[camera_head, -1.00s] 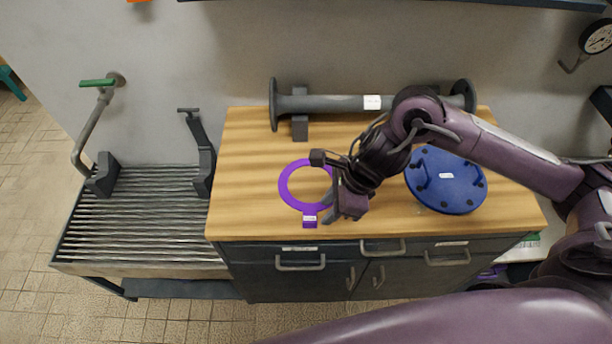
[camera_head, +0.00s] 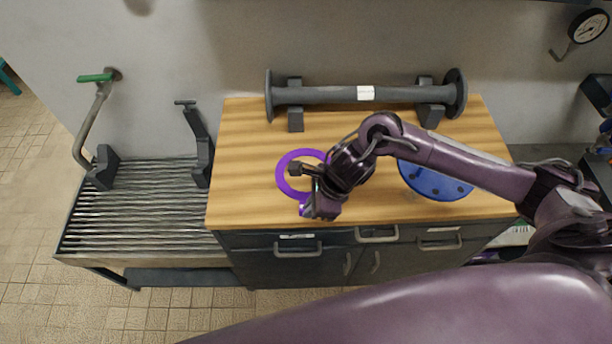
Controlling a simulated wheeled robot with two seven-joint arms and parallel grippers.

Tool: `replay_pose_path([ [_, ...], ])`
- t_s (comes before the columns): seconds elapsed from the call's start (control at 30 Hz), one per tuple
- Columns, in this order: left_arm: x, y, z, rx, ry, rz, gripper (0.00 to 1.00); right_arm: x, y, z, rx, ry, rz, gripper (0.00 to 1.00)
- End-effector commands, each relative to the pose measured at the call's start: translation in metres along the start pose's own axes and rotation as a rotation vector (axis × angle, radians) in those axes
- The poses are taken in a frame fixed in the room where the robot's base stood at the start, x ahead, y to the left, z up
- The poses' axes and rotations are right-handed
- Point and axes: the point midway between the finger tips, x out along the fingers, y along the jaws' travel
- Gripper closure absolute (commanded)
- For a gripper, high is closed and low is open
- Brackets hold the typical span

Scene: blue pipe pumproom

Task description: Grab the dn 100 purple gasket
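The purple gasket (camera_head: 283,176) is a flat ring lying on the wooden top of the workbench, left of the middle. Its small labelled tab (camera_head: 303,209) points toward the front edge. My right gripper (camera_head: 308,198) reaches in from the right, low over the gasket's front right side and right beside the tab. The gripper and wrist cover the ring's right part and some of the tab. The fingers are small and partly hidden, so I cannot tell whether they are open or closed on the gasket. My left gripper is not in view.
A grey flanged pipe (camera_head: 390,94) rests on supports at the back of the workbench (camera_head: 240,135). A blue round flange cover (camera_head: 432,183) lies at right, partly behind my arm. A slatted metal rack (camera_head: 135,215) stands to the left. The bench top's left side is clear.

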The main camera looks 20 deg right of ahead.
Motion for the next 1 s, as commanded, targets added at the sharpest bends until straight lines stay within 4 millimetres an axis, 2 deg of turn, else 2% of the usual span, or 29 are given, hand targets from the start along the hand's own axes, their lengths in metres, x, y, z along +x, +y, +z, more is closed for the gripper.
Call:
replay_pose_path([
  [0.13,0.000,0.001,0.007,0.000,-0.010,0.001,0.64,0.000,0.000,0.000,0.000,0.000,-0.001,1.00],
  [0.43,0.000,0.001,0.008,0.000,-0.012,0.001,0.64,-0.001,-0.001,0.001,0.000,-0.001,-0.001,1.00],
  [0.63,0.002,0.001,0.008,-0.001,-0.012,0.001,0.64,-0.013,-0.001,0.006,-0.003,-0.004,-0.002,1.00],
  [0.77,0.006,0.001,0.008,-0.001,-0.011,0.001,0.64,-0.034,-0.002,0.015,-0.006,-0.004,-0.007,1.00],
  [0.87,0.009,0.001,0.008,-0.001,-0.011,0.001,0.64,-0.057,-0.002,0.024,-0.007,-0.003,-0.009,1.00],
  [0.93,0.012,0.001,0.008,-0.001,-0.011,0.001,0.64,-0.079,-0.003,0.034,-0.009,-0.006,-0.010,1.00],
  [1.0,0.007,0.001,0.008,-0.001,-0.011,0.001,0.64,-0.102,-0.003,0.043,-0.008,-0.002,-0.012,1.00],
])
